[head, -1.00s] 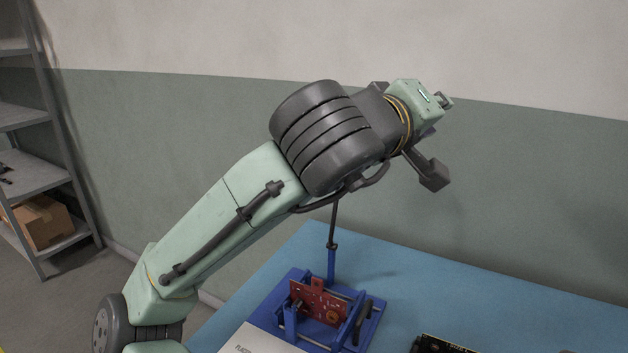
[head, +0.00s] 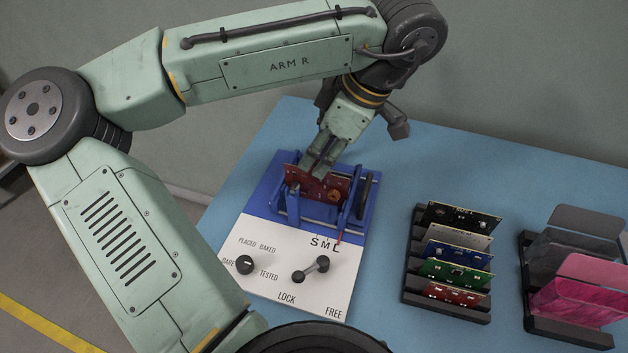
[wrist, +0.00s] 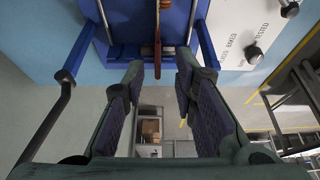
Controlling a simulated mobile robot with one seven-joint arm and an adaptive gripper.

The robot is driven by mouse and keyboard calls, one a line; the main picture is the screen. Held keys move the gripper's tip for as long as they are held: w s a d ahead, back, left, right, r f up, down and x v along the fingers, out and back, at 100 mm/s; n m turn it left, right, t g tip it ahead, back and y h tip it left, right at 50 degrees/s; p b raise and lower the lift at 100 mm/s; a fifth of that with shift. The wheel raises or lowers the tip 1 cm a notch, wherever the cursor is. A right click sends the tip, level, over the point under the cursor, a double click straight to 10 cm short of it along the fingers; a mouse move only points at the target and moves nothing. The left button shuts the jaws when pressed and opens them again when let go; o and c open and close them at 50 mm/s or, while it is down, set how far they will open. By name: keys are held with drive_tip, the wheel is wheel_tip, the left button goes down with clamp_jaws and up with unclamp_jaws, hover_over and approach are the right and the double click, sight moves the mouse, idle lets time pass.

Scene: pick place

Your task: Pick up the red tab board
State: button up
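The red tab board (head: 308,186) stands on edge in the blue fixture (head: 277,202). My gripper (head: 320,162) is above it, pointing down, with the fingers at the board's upper edge and hiding part of it. In the wrist view the two fingers of my gripper (wrist: 158,78) are apart. The red board (wrist: 157,45) shows edge-on as a thin strip, in line with the gap between the fingertips. I see no contact between the fingers and the board.
A white panel (head: 262,268) with two knobs adjoins the fixture. A black rack (head: 412,262) holds several boards, including another red one (head: 455,294). A second rack (head: 560,328) holds clear and pink pieces at right. Blue table (head: 395,165) is bare between fixture and racks.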

sight(316, 181)
drive_tip(key=shift+p+x, duration=0.5)
drive_tip(key=shift+x, duration=2.65)
drive_tip(key=shift+w, duration=0.15)
drive_tip(key=shift+c, duration=0.3)
clamp_jaws()
